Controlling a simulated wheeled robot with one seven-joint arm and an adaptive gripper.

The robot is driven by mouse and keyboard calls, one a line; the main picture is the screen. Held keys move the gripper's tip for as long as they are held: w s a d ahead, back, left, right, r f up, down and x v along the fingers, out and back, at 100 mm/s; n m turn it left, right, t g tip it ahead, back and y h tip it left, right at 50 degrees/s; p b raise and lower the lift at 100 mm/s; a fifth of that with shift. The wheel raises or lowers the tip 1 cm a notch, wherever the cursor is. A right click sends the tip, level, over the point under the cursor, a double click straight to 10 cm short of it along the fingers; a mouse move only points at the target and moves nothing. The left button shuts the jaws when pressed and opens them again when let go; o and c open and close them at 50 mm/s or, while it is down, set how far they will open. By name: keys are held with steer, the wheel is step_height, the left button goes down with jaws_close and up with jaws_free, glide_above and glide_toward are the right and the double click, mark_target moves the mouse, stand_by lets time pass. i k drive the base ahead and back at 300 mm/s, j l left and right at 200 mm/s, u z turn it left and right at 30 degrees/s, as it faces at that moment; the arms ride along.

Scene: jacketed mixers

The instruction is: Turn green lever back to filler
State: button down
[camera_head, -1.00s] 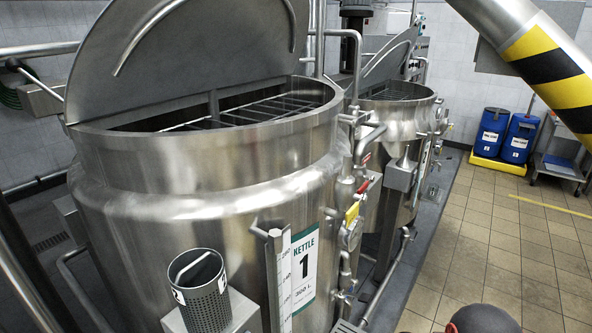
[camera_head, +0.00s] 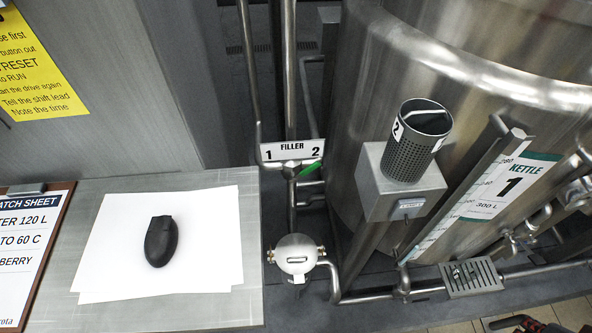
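The small green lever (camera_head: 307,170) sits on a valve on the upright pipe, just below the white FILLER sign (camera_head: 292,151). The lever points right and slightly up, toward the sign's "2" side; the "1" is on the left side. Its pivot is small and partly hidden by the sign and pipes.
Kettle 1 (camera_head: 440,120) stands at right, with a perforated cup (camera_head: 415,145) on a post before it. A round metal fitting (camera_head: 296,256) is below the lever. At left, a table (camera_head: 180,315) holds papers, a black mouse-like object (camera_head: 161,241) and a clipboard (camera_head: 30,260).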

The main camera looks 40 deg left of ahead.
mark_target(294, 179)
steer(key=u, duration=1.85)
steer(key=j+z, duration=0.15)
steer(key=k+j, duration=0.05)
